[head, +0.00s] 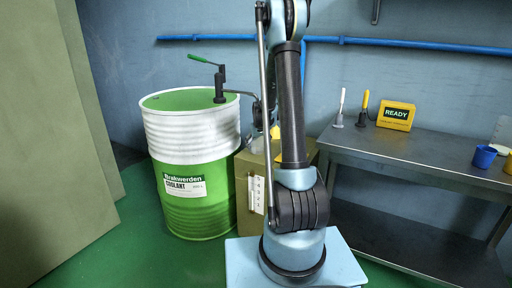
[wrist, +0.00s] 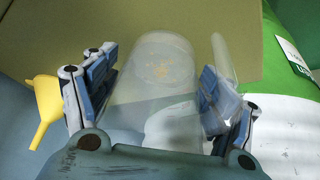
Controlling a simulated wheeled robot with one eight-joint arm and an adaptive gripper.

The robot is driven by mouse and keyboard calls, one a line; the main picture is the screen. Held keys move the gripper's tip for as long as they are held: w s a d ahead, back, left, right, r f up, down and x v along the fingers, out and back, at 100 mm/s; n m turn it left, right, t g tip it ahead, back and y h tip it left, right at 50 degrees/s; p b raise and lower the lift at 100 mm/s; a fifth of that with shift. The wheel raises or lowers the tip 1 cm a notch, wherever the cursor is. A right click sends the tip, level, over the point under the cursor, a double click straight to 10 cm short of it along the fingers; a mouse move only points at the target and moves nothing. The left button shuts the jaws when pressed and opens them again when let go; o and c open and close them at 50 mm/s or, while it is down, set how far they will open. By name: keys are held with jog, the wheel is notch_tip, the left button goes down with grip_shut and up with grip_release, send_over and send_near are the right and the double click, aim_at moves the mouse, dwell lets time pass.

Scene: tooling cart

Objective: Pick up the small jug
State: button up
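The small jug (wrist: 158,95) is a clear, see-through vessel with faint orange marks at its far end. In the wrist view it lies between the two fingers of my gripper (wrist: 157,92). The fingers are spread on either side of it, with a narrow gap showing at the left finger. A clear strip, perhaps its handle, overlaps the right finger, so contact there is unclear. In the head view a pale shape that looks like the jug (head: 257,146) shows over the olive cabinet (head: 243,196), partly hidden by my arm.
A yellow funnel (wrist: 45,105) is left of my fingers in the wrist view. A green and white coolant drum (head: 193,150) with a pump stands left of the cabinet. A metal bench (head: 420,150) at right holds a READY box (head: 396,115) and a blue cup (head: 484,157).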

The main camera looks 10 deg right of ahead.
jog(key=shift+c, duration=1.4)
jog(key=shift+s+d+r, duration=0.15)
jog(key=shift+d+r, duration=0.1)
jog(key=c, duration=0.5)
jog(key=shift+s+d+r, duration=0.1)
jog(key=shift+r, duration=0.05)
notch_tip(320, 180, up, 6)
jog(key=shift+s+d, duration=1.95)
jog(key=shift+d, duration=0.55)
jog(key=shift+s+d, duration=1.9)
jog(key=shift+d, duration=0.6)
jog(key=shift+s+d, duration=1.95)
jog(key=shift+d, duration=0.55)
